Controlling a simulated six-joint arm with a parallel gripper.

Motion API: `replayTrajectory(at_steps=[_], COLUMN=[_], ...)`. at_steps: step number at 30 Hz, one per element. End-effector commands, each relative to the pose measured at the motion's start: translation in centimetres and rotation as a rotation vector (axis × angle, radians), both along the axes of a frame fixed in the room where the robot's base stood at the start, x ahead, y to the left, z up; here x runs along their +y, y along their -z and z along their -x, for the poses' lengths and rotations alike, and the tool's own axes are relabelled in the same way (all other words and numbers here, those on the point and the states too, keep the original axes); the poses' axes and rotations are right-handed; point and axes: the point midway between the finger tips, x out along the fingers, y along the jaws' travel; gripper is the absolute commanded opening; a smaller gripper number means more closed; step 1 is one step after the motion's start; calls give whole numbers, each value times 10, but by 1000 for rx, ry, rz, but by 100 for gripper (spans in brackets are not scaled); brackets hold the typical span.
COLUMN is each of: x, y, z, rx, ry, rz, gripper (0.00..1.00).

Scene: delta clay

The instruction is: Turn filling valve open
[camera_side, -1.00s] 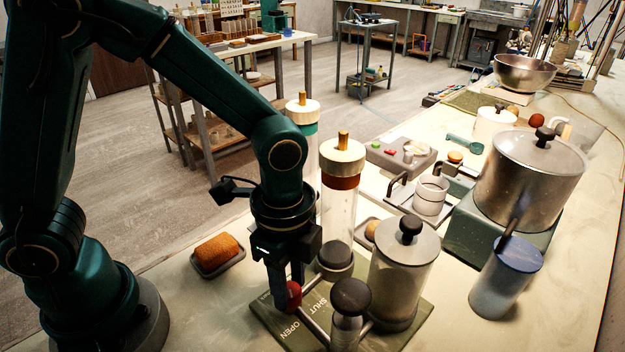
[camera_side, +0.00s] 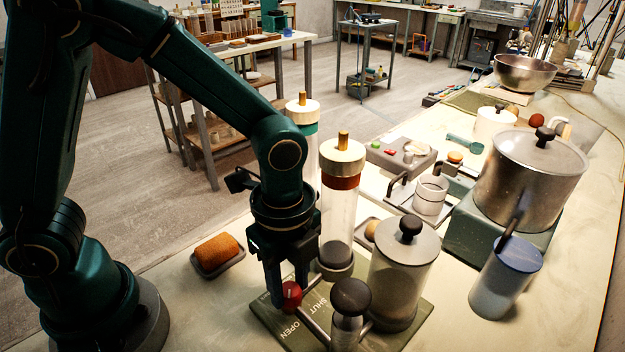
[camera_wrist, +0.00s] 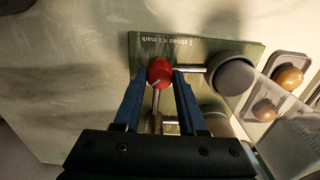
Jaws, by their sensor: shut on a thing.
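The filling valve's red knob (camera_side: 291,295) sits at the end of a metal lever on the green base plate (camera_side: 417,313), which is lettered OPEN and SHUT. My gripper (camera_side: 289,293) points down with its blue fingers on either side of the red knob and is shut on it. In the wrist view the red knob (camera_wrist: 160,72) lies between the two fingertips, with metal rods running from near it. A clear cylinder (camera_side: 403,283) with a black-knobbed lid and a dark-knobbed plunger (camera_side: 350,299) stand on the plate. The lever's far end is partly hidden in the side view.
A tall clear tube (camera_side: 338,222) with a wooden cap stands close behind my gripper. An orange sponge (camera_side: 216,253) in a dish lies to the left. A blue-lidded jar (camera_side: 507,279) and a large metal pot (camera_side: 530,178) stand at right. The bench between sponge and plate is clear.

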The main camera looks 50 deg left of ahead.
Motion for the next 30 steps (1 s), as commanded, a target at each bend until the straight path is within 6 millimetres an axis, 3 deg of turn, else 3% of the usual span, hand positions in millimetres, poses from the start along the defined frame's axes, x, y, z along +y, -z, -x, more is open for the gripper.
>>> replayTrajectory(at_steps=[2,3,5,16,24,30], x=[2,2,1,0,0,1], y=[0,0,0,-3,-36,-50], z=[1,1,1,0,-1,0], rx=[3,3,3,-2,-4,-1], ry=[3,3,2,0,1,1], rz=[-5,-5,-4,-1,0,-2], gripper=[0,48,70,70,70,70])
